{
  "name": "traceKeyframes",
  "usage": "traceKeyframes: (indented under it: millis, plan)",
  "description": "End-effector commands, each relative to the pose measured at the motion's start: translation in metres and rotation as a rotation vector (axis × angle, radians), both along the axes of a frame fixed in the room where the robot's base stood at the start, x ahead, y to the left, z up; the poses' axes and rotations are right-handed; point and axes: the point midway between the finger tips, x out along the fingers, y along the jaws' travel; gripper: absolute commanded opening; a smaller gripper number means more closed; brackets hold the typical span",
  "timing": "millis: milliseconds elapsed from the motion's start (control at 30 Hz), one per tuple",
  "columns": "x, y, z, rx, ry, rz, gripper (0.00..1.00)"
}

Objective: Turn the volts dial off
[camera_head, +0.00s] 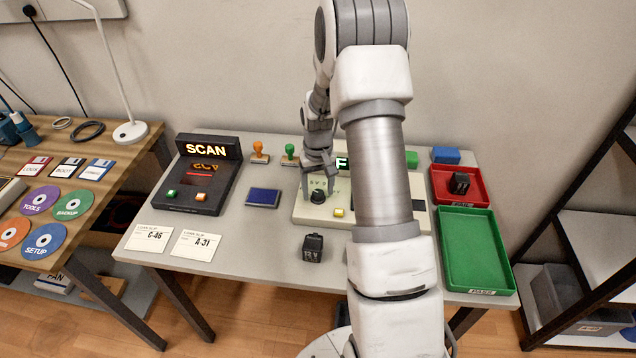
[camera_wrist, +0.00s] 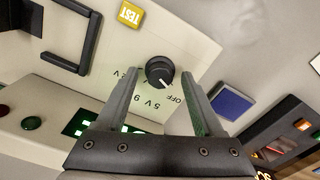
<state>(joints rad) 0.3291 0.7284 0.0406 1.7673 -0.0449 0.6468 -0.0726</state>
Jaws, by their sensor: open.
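The volts dial (camera_head: 318,197) is a round black knob on the cream tester panel (camera_head: 300,213). In the wrist view the dial (camera_wrist: 159,72) has a small white mark on its lower right, roughly toward the OFF label; its exact setting is hard to tell. Labels for 5V, 9 and 12V run leftward around it. My gripper (camera_wrist: 160,78) is open, with one finger on each side of the dial and gaps showing between. In the head view my gripper (camera_head: 319,190) comes down over the dial; whether the fingers touch it cannot be told.
A yellow TEST button (camera_wrist: 131,14) and a black handle-shaped bracket (camera_wrist: 72,40) are near the dial. A blue pad (camera_head: 263,197) and the SCAN unit (camera_head: 200,175) stand left. A black 12V block (camera_head: 313,248) lies in front. Red (camera_head: 440,184) and green (camera_head: 446,248) trays are right.

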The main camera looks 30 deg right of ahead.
Motion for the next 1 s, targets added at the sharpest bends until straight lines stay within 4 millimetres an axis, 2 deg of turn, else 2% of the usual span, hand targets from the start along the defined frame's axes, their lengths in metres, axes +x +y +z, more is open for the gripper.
traceKeyframes:
  millis: [133,233,700,833,1000]
  plan:
    - [0.001,0.0,0.013,-0.001,-0.003,0.0,0.69]
    - [0.001,0.0,0.031,-0.002,-0.005,0.0,0.69]
    - [0.001,0.0,0.142,-0.001,-0.004,0.0,0.69]
    - [0.001,0.0,0.161,-0.001,-0.003,0.0,0.69]
    - [0.0,0.0,0.173,0.0,-0.001,0.0,0.69]
